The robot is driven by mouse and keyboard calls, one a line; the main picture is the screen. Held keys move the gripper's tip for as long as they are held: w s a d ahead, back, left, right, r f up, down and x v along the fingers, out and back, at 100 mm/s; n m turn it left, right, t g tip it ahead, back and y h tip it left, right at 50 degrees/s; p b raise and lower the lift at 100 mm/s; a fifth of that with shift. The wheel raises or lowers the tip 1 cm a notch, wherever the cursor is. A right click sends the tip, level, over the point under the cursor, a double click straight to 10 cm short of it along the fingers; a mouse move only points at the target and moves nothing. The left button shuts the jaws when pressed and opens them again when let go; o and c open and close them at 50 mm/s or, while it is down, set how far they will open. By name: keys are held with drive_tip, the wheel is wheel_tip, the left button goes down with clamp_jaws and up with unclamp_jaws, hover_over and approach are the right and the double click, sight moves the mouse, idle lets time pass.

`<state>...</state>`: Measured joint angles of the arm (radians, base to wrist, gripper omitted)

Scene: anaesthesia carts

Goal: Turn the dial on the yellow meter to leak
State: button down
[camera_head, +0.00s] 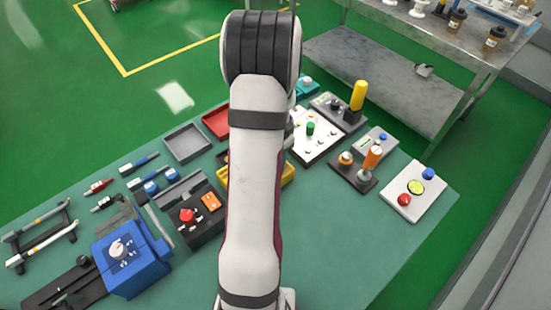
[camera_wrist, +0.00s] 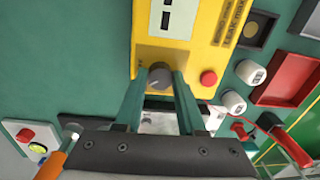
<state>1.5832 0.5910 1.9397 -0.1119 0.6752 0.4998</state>
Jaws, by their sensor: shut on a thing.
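The yellow meter (camera_wrist: 201,50) fills the upper middle of the wrist view, with a pale display, a red button and a printed label whose text I can only partly read as "LEAK". Its grey round dial (camera_wrist: 160,79) sits near the meter's lower edge. My gripper (camera_wrist: 158,73) has its two green fingers on either side of the dial and is shut on it. Which mark the dial points at is not clear. In the head view my arm covers my gripper and the dial. Only yellow edges (camera_head: 289,177), likely the meter's, show beside the arm.
A white panel with a green knob (camera_head: 310,129) and a base with a yellow lever (camera_head: 357,96) stand to the right. A black box with a red knob (camera_head: 187,215) is close on the left. The green bench front right is clear.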

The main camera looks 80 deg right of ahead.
drive_tip(key=m, duration=0.4)
drive_tip(key=shift+m, duration=2.3)
drive_tip(key=c, duration=0.5)
unclamp_jaws()
wheel_tip(320, 180, up, 16)
drive_tip(key=shift+a, duration=0.35)
drive_tip(key=shift+f, duration=0.1)
